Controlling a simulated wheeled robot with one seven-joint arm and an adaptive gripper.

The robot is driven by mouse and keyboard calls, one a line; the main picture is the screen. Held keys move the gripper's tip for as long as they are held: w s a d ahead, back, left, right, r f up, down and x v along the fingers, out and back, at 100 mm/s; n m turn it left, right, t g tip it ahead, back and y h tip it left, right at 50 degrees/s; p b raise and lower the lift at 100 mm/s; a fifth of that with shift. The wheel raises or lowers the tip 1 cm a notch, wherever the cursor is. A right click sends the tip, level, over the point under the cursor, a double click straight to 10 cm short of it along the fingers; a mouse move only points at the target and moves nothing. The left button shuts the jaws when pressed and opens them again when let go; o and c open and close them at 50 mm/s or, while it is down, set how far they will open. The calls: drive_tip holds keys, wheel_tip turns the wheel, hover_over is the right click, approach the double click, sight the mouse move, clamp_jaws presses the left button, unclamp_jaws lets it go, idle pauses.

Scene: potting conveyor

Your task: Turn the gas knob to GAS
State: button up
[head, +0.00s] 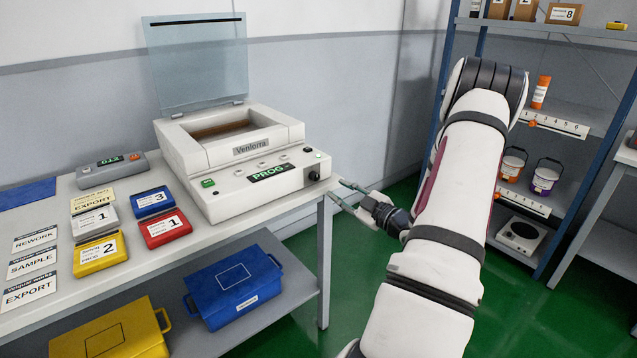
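The white Ventorra machine (235,205) stands on the table with its clear lid (200,65) raised. Its sloped front panel has a display (270,172) reading "PROG" and a green button (208,183) at the left. A small black knob (314,175) sits at the right end of the panel; I take it to be the gas knob. Its pointer direction and any GAS marking are too small to read. My gripper (336,190) is just right of the knob, beyond the machine's right side. Its two thin fingers are apart, with nothing seen between them, and do not appear to touch the knob.
Pouches in yellow (100,254), red (166,228), blue (153,201) and grey lie left of the machine, with label cards and a grey device (111,171). A blue case (235,288) and a yellow case (110,335) are below. A shelf rack (440,85) stands behind my arm.

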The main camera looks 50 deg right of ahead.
sight(317, 178)
drive_tip(key=w, duration=0.3)
drive_tip(key=w+d, duration=0.1)
drive_tip(key=w, duration=0.5)
drive_tip(key=shift+d, duration=0.35)
clamp_jaws()
